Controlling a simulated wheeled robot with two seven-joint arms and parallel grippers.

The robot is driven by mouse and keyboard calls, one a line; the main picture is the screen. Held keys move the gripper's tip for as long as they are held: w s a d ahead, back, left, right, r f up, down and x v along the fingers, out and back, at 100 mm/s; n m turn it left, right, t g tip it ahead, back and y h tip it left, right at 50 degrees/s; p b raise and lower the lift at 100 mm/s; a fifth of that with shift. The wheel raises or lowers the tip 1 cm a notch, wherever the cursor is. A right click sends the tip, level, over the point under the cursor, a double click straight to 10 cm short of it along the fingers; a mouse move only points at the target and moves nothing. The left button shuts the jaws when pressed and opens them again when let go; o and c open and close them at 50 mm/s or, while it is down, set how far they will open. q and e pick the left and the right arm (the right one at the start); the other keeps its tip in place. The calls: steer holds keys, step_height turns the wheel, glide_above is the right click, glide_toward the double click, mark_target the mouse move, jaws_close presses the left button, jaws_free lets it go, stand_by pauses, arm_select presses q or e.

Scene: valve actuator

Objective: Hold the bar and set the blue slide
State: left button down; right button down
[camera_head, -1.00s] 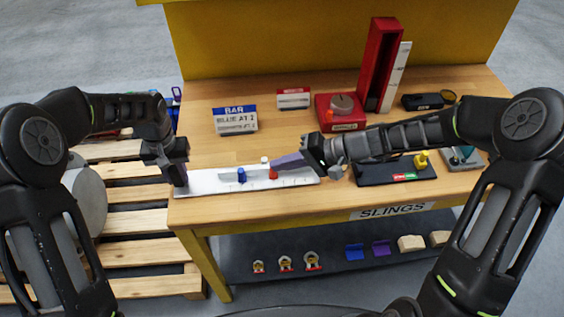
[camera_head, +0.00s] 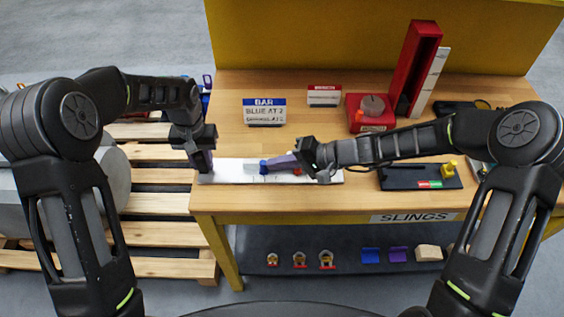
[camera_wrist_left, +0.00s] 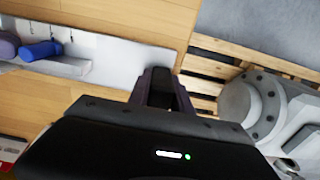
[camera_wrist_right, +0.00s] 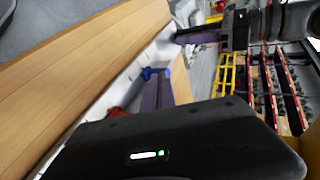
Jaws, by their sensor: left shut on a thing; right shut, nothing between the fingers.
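The white bar (camera_head: 228,172) lies along the front of the workbench, with dark tick marks on it. My left gripper (camera_head: 202,165) is shut on its left end; the left wrist view shows the grip (camera_wrist_left: 158,88). The blue slide (camera_head: 263,166) sits near the bar's middle and also shows in the left wrist view (camera_wrist_left: 42,50). My right gripper (camera_head: 270,165) is shut and empty, its purple fingertips beside the blue slide on the right, apparently touching it. The red slide (camera_head: 297,171) is partly hidden behind this gripper.
A sign (camera_head: 265,111) headed BAR stands behind the bar; its second line is hard to read. A red block with a dial (camera_head: 371,112) and a tall red holder (camera_head: 420,65) stand farther right. A black tray (camera_head: 405,177) lies right of the bar. A wooden pallet (camera_head: 160,233) is left.

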steer(key=shift+a, duration=0.15)
steer(key=v, duration=1)
steer(key=c, duration=2.2)
jaws_free()
